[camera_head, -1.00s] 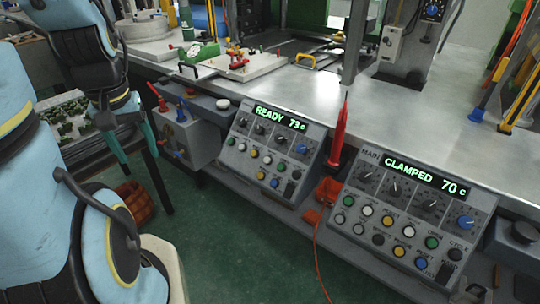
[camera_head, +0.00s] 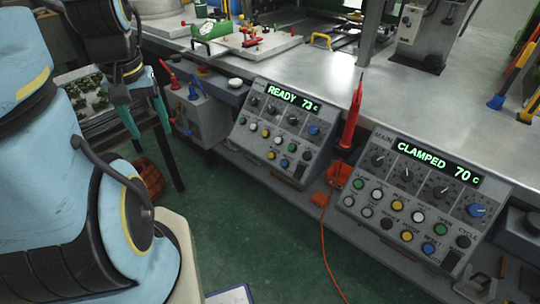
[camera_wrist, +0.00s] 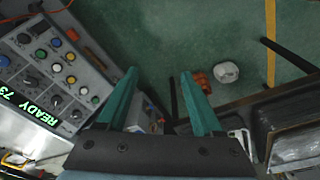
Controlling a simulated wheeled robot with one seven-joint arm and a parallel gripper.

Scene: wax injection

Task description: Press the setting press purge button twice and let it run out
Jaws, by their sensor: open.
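A control panel (camera_head: 292,117) left of centre in the head view reads "READY 73 c" in green. It has a row of dark knobs, one blue knob and several coloured buttons; its button labels are too small to read. The same panel (camera_wrist: 52,75) shows turned round at the left of the wrist view. A second panel (camera_head: 395,192), marked MAIN, reads "CLAMPED 70 c" to its right. My gripper (camera_head: 150,132) has teal fingers, spread apart and empty, left of the READY panel and apart from it. In the wrist view, my gripper (camera_wrist: 158,72) points over the floor.
A red pointed tool (camera_head: 351,120) stands in an orange holder between the panels, with an orange cord hanging to the floor. A grey box (camera_head: 200,115) with red and blue handles is left of the READY panel. Green floor (camera_head: 240,220) lies open in front.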

